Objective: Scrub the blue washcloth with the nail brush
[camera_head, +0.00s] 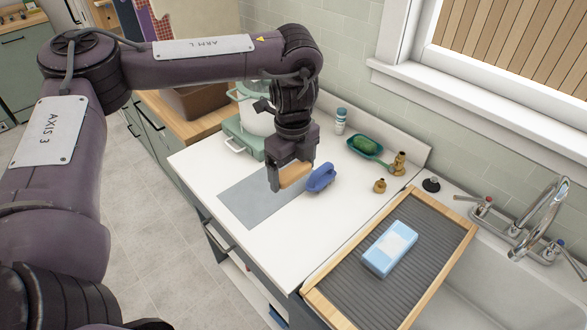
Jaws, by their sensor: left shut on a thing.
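My left gripper (292,172) is above the white counter and shut on a tan, wooden-looking block, which appears to be the nail brush (295,176). The fingers hide part of it, and its bristles cannot be made out. My right gripper is not in view.
A green dish (365,146), brass pieces (398,163) and a small bottle (340,121) stand behind. The sink and faucet (540,215) are at right.

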